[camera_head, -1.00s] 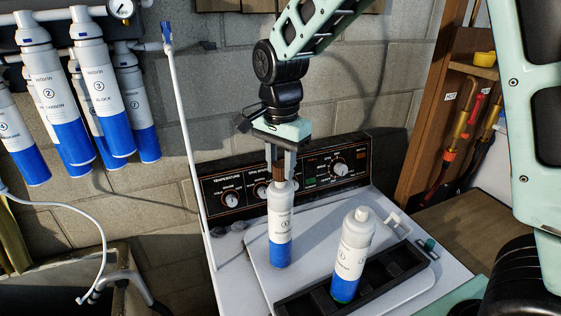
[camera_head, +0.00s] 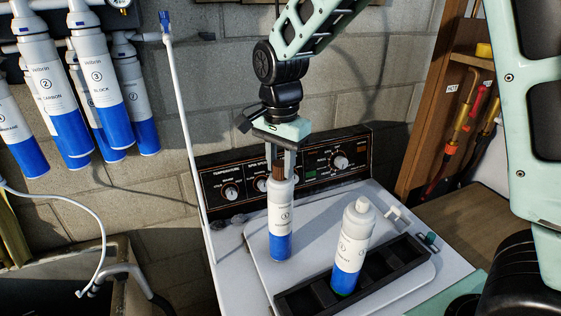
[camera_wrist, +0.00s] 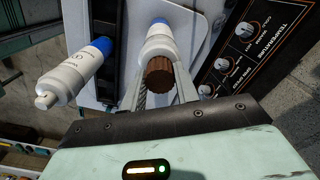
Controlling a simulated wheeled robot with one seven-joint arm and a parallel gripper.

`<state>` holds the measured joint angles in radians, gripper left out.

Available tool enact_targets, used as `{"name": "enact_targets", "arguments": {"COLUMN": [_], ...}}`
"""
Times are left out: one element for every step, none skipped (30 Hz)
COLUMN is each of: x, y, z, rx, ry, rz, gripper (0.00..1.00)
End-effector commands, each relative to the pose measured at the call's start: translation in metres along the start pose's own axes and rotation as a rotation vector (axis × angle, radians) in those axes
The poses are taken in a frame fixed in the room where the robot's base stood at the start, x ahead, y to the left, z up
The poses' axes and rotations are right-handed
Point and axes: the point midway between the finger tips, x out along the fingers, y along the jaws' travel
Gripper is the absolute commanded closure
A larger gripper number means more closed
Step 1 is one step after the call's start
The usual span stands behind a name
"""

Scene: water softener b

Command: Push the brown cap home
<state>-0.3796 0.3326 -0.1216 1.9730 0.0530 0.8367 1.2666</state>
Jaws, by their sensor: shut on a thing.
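The brown cap (camera_head: 279,172) is ribbed and sits at the top of a white and blue bottle (camera_head: 281,212). The bottle stands upright on the white washer lid (camera_head: 330,225). My gripper (camera_head: 282,170) points straight down with its fingers on either side of the cap and is shut on it. In the wrist view the cap (camera_wrist: 160,76) shows between the fingers, in front of the bottle's white shoulder (camera_wrist: 158,42). The fingers partly hide the cap's sides. I cannot tell whether a gap is left between the cap and the bottle.
A second bottle (camera_head: 350,250), with a white top, stands in a black tray (camera_head: 405,258) to the right. The washer's control panel (camera_head: 235,185) rises close behind my gripper. A thin white pipe (camera_head: 185,130) stands to the left, and filter cartridges (camera_head: 97,80) hang on the wall.

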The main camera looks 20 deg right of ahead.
Motion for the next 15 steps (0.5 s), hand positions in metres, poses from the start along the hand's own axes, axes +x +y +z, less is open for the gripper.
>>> {"name": "enact_targets", "arguments": {"x": [0.0018, 0.0019, 0.0019, 0.0019, 0.0018, 0.0017, 0.0016, 0.0015, 0.0014, 0.0013, 0.0012, 0.0008, 0.0001, -0.0011, -0.0036], "y": [0.0009, 0.0009, 0.0009, 0.0008, 0.0008, 0.0007, 0.0007, 0.0007, 0.0006, 0.0006, 0.0006, 0.0005, 0.0003, 0.0002, -0.0001], "z": [0.0003, 0.0003, 0.0003, 0.0003, 0.0003, 0.0003, 0.0003, 0.0003, 0.0002, 0.0002, 0.0002, 0.0002, 0.0002, 0.0002, 0.0002], "rx": [0.0, 0.0, 0.0, 0.0, 0.0, 0.0, 0.0, 0.0, 0.0, 0.0, 0.0, 0.0, 0.0, 0.0, 0.0], "ry": [-0.001, -0.001, -0.001, -0.001, -0.001, -0.001, -0.001, -0.001, -0.001, -0.001, -0.001, -0.001, 0.0, 0.0, 0.0], "rz": [0.004, 0.004, 0.004, 0.004, 0.004, 0.003, 0.003, 0.003, 0.003, 0.003, 0.003, 0.002, 0.002, 0.001, 0.0], "gripper": [0.97, 0.61, 0.5, 0.44, 0.44, 0.44, 0.44, 0.44, 0.44, 0.44, 0.44, 0.44, 0.44, 0.44, 0.44]}}
